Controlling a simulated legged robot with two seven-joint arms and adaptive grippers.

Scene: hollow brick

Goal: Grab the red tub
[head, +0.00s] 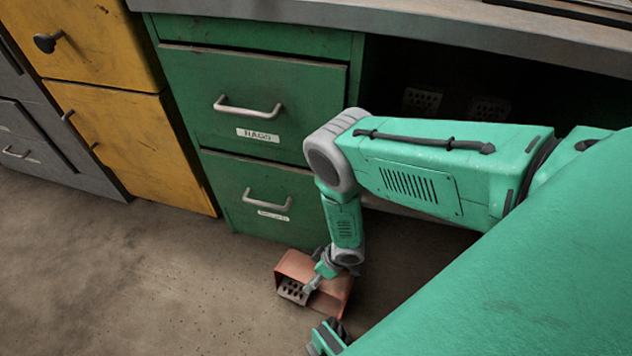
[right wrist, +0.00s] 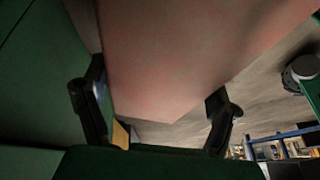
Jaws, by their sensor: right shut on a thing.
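The red tub (head: 330,302) sits on the floor in front of the green cabinet, with a grey hollow brick (head: 292,291) in its left part. My right gripper (head: 314,283) reaches down from above to the tub and is shut on it. In the right wrist view the tub's pale red surface (right wrist: 180,60) fills the middle, between the two dark fingers of my right gripper (right wrist: 155,100). The exact finger contact is hidden in the head view.
The green drawer cabinet (head: 255,120) stands close behind the tub, under the grey worktop (head: 420,25). A yellow cabinet (head: 130,140) is to the left. Hollow bricks (head: 422,101) show in the dark space under the worktop. The floor (head: 150,290) left of the tub is clear.

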